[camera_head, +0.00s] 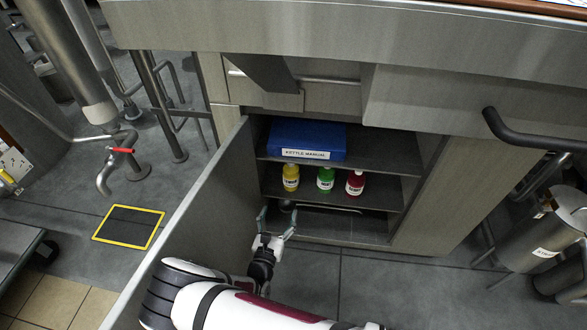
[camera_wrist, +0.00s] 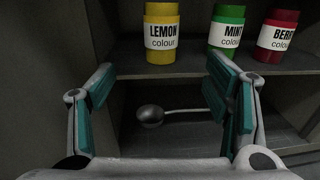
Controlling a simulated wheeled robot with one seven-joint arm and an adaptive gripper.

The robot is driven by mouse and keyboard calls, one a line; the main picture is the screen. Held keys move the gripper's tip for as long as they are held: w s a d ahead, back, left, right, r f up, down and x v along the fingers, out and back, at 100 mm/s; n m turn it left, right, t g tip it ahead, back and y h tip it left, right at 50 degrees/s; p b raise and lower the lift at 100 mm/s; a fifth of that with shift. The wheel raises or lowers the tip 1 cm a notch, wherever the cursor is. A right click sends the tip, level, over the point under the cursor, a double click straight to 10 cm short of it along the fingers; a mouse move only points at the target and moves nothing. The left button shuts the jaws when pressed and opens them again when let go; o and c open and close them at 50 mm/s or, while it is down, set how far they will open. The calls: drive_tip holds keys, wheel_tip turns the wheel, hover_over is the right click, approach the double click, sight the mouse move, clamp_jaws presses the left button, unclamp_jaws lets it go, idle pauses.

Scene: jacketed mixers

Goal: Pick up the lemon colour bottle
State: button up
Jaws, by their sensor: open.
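The lemon colour bottle (camera_head: 291,177) is yellow with a white label and stands upright at the left of the middle shelf in the open cabinet. My gripper (camera_head: 275,218) is open and empty, in front of the cabinet opening and lower than the bottle. In the wrist view my gripper (camera_wrist: 163,98) shows both teal-padded fingers spread apart, touching nothing that I can see.
A green mint bottle (camera_head: 325,180) and a red bottle (camera_head: 355,184) stand to the right on the same shelf. A blue kettle manual (camera_head: 306,140) lies above. A ladle (camera_wrist: 152,116) lies in the lower compartment. The open cabinet door (camera_head: 200,215) stands left of my gripper.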

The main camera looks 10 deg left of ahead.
sight(289, 185)
drive_tip(key=w, duration=0.2)
drive_tip(key=w+b, duration=0.1)
drive_tip(key=w, duration=0.2)
drive_tip(key=w+d+b, duration=0.1)
drive_tip(key=w, duration=0.2)
drive_tip(key=shift+w+d+b, duration=0.2)
drive_tip(key=shift+w+b, duration=0.55)
drive_tip(key=shift+w, duration=0.75)
drive_tip(key=shift+w+d+b, duration=0.2)
drive_tip(key=shift+w+b, duration=0.55)
drive_tip(key=shift+w, duration=0.7)
drive_tip(key=shift+r, duration=0.1)
drive_tip(key=c, duration=1.4)
